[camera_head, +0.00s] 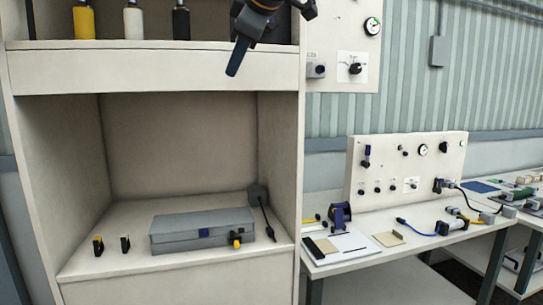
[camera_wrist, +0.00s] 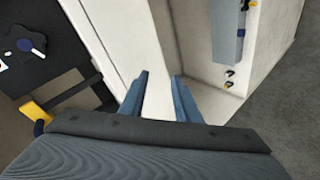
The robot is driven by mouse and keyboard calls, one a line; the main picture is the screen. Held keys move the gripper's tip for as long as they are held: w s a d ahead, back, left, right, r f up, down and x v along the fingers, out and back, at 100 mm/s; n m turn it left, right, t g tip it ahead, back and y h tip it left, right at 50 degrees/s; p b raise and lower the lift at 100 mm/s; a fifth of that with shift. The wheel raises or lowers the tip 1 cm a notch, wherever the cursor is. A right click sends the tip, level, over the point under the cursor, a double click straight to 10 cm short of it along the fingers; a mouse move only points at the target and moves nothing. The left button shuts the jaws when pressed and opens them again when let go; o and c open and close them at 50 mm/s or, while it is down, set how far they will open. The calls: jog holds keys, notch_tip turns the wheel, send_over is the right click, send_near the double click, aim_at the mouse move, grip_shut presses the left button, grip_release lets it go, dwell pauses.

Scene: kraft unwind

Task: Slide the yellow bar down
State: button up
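My gripper (camera_head: 238,60) hangs in front of the upper shelf edge in the head view, its blue finger tilted downward. In the wrist view my gripper (camera_wrist: 160,76) shows two blue fingers apart with nothing between them. A yellow bar-like piece (camera_wrist: 36,114) with a dark blue end shows at the lower left of the wrist view, apart from the fingers. I cannot tell whether it is the task's yellow bar.
A grey case (camera_head: 200,232) lies on the lower shelf of the cabinet (camera_head: 150,70). Bottles, one yellow (camera_head: 83,20), stand on the upper shelf. To the right, a workbench (camera_head: 400,245) holds tools below a gauge panel (camera_head: 407,165). The lower compartment is open above the case.

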jog(key=d+f+m+g+h+b, duration=0.1)
jog(key=d+f, duration=0.3)
jog(key=f, duration=0.7)
jog(key=d+f+m+g+h+b, duration=0.1)
jog(key=d+f+m, duration=0.2)
jog(key=f, duration=0.8)
jog(key=shift+w+d+f+m+g+b, duration=0.3)
jog(key=shift+w+d+m+b, duration=0.1)
jog(key=shift+m, duration=0.2)
